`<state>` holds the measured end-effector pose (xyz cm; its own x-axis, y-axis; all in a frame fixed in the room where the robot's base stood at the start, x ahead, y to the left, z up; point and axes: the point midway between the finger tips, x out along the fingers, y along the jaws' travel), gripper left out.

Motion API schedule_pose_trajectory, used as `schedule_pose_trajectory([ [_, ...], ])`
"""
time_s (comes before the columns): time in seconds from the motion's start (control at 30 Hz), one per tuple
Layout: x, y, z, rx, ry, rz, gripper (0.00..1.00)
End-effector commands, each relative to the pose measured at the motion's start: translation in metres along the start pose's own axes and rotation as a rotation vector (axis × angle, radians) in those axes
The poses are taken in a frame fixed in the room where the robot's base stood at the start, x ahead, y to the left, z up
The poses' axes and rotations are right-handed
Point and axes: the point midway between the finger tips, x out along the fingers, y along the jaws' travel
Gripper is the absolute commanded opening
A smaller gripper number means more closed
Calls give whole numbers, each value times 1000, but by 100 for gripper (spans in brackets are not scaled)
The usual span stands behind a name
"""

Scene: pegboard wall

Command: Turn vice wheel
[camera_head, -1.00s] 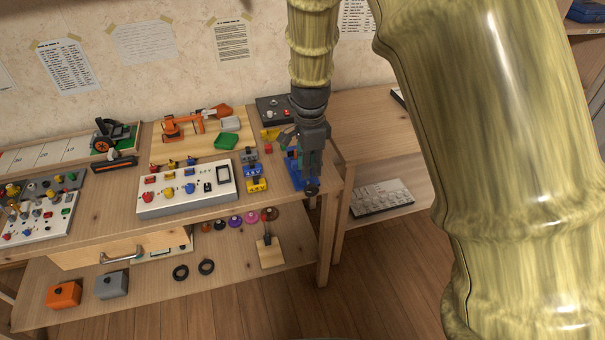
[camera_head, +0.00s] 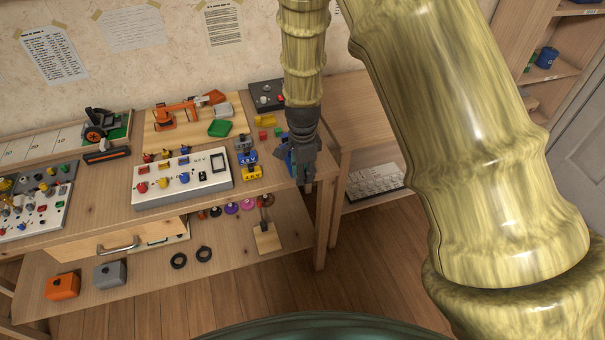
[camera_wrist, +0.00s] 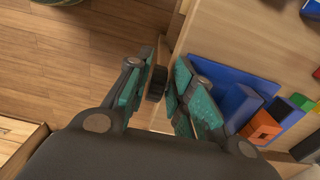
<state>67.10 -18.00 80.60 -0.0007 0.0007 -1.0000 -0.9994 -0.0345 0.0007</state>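The blue vice (camera_head: 284,158) stands at the right front corner of the workbench, mostly hidden behind my gripper (camera_head: 304,174) in the head view. In the wrist view the vice's blue body (camera_wrist: 232,84) lies to the right of my gripper (camera_wrist: 156,92). The black vice wheel (camera_wrist: 157,83) shows between the two teal-padded fingers. The fingers are spread, with a visible gap on the wheel's left; contact on its right is hard to tell. My gripper points down at the bench edge. In the head view the wheel is hidden.
A white control panel (camera_head: 182,180) and small blue and yellow blocks stand left of the vice. An orange robot-arm model (camera_head: 180,110) is farther back. The lower shelf (camera_head: 215,270) juts out below the bench. The wooden floor (camera_head: 385,260) in front is clear.

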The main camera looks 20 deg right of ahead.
Motion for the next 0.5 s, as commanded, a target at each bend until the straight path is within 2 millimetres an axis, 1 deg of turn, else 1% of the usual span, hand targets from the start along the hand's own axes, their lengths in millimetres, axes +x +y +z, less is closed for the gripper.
schedule_pose_trajectory([
  [0.1,7,1,0,0,0,2,23],
  [0.2,9,0,0,0,0,1,23],
  [0.47,10,0,0,0,0,0,23],
  [0.5,10,0,0,0,0,0,20],
])
